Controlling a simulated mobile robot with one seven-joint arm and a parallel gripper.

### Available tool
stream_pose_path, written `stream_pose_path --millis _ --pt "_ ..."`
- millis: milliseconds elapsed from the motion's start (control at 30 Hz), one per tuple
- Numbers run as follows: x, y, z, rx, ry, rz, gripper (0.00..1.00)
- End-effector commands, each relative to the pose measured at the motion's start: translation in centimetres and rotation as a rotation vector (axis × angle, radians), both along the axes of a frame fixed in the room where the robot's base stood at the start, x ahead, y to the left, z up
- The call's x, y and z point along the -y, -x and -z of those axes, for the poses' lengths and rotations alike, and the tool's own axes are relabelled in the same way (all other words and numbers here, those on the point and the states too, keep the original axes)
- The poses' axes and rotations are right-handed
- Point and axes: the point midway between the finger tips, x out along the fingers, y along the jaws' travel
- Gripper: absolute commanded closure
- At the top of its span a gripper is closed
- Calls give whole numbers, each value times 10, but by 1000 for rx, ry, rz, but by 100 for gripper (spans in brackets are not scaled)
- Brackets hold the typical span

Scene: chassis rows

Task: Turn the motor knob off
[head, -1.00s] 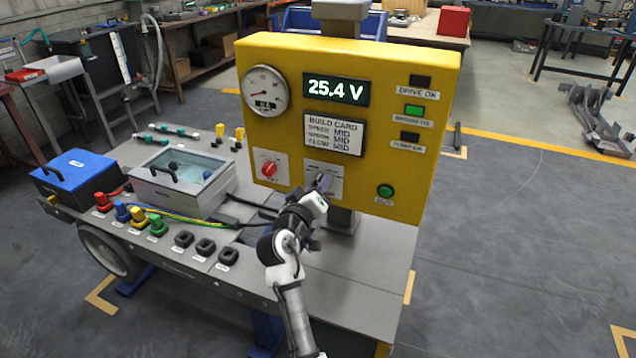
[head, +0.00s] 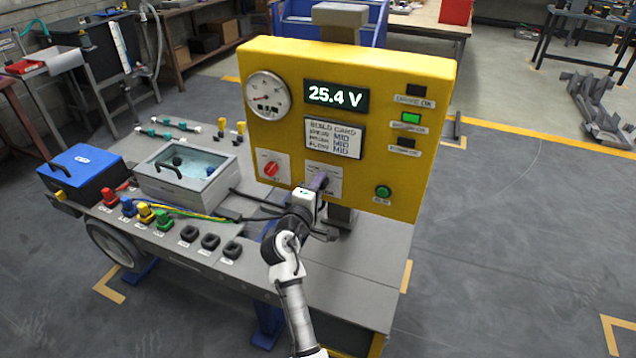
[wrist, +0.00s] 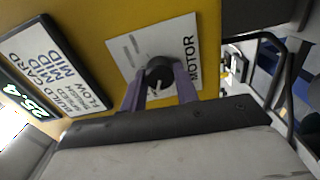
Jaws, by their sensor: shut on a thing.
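The motor knob (wrist: 158,74) is a dark round knob on a white plate marked MOTOR (wrist: 125,48) in the wrist view. My gripper (wrist: 160,90) has its two purple fingers on either side of the knob, shut on it. In the head view my gripper (head: 318,184) reaches the lower middle of the yellow panel (head: 420,190) and hides most of the knob. A pale pointer mark shows on the knob's face, but its exact setting is hard to read.
A red knob (head: 271,169) sits left of my gripper and a green button (head: 383,192) to its right. The display (head: 336,96) reads 25.4 V. One green lamp (head: 411,118) is lit. A glass-lidded box (head: 190,192) and coloured plugs stand on the bench at left.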

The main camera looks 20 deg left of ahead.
Motion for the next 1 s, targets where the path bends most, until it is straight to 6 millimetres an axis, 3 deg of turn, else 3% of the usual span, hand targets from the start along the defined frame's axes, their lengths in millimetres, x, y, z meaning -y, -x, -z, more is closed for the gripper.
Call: stream_pose_path --millis 667,700,867,1000 --pt "0 0 1 -3 68 0 93" --pt "0 0 1 -3 68 0 69" --pt "0 0 1 -3 67 0 48" --pt "0 0 1 -2 67 0 48"
